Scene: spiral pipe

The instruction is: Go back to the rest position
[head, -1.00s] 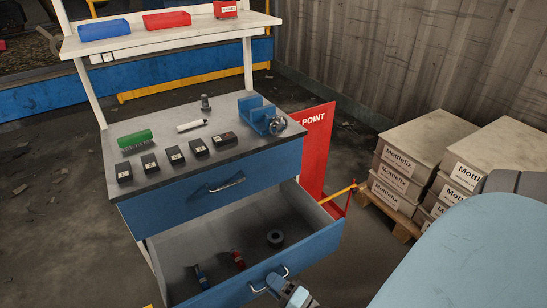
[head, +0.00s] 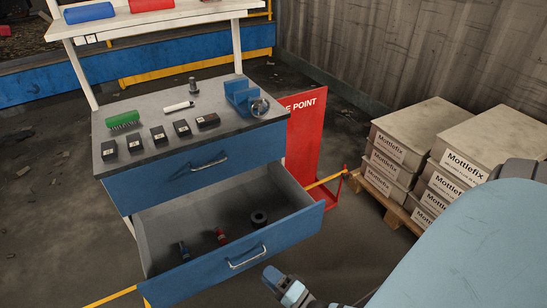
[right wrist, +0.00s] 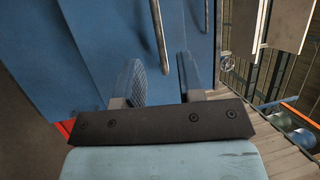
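My right gripper (head: 271,277) is at the bottom of the head view, in front of the open lower drawer (head: 280,236). It is just right of and below that drawer's silver handle (head: 247,258), apart from it. In the right wrist view the two blue fingers of my right gripper (right wrist: 158,68) stand apart with nothing held between them. A silver handle bar (right wrist: 158,30) shows beyond the fingers against blue panels. My left gripper is not in view.
The closed upper drawer (head: 200,172) lies under the worktop (head: 150,98), which holds several small parts. The lower drawer sticks out and holds a black ring (head: 259,219) and small tools. Stacked boxes (head: 400,142) and a red sign (head: 304,135) stand to the right.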

